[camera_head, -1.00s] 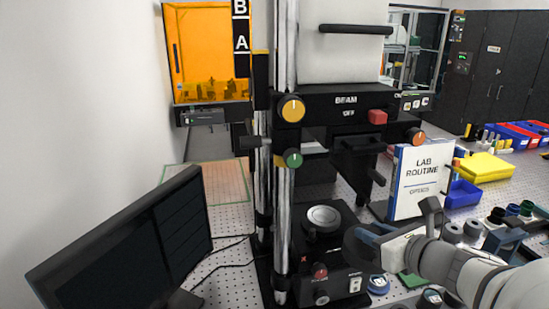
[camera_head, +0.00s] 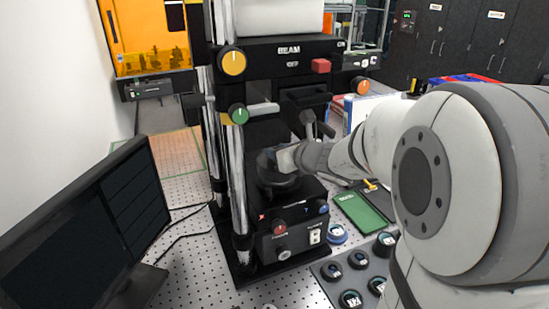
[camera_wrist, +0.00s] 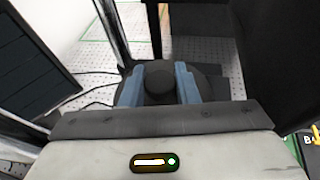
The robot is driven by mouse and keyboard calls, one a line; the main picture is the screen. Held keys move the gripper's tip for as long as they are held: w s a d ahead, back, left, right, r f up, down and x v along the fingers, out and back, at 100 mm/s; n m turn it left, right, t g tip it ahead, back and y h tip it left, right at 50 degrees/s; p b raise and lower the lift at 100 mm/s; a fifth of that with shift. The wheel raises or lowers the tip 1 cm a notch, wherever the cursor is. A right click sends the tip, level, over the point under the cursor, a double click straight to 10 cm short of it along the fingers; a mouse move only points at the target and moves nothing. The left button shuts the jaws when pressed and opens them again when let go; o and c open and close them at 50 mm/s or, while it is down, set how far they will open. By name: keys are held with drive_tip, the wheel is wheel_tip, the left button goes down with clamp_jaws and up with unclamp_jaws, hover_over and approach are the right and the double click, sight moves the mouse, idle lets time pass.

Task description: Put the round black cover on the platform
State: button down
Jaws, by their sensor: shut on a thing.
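The round black cover (camera_head: 277,181) is in my gripper (camera_head: 268,157), over the black base of the instrument in the head view. In the wrist view its dark round knob (camera_wrist: 160,78) sits between the two blue fingers of my gripper (camera_wrist: 160,88), which are shut on it. The cover's wider disc shows behind and beside the fingers. The silver round platform is hidden under the cover and gripper. I cannot tell whether the cover touches it.
The instrument's chrome column (camera_head: 232,150) stands just left of the cover, and the BEAM housing (camera_head: 285,55) hangs above. A monitor (camera_head: 90,230) is at the left. A green mat (camera_head: 362,211) and a tray of round parts (camera_head: 325,271) lie at the right.

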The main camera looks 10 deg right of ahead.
drive_tip(key=shift+f+b, duration=0.6)
drive_tip(key=shift+f, duration=0.75)
drive_tip(key=shift+f, duration=0.1)
drive_tip(key=c, duration=1.1)
unclamp_jaws()
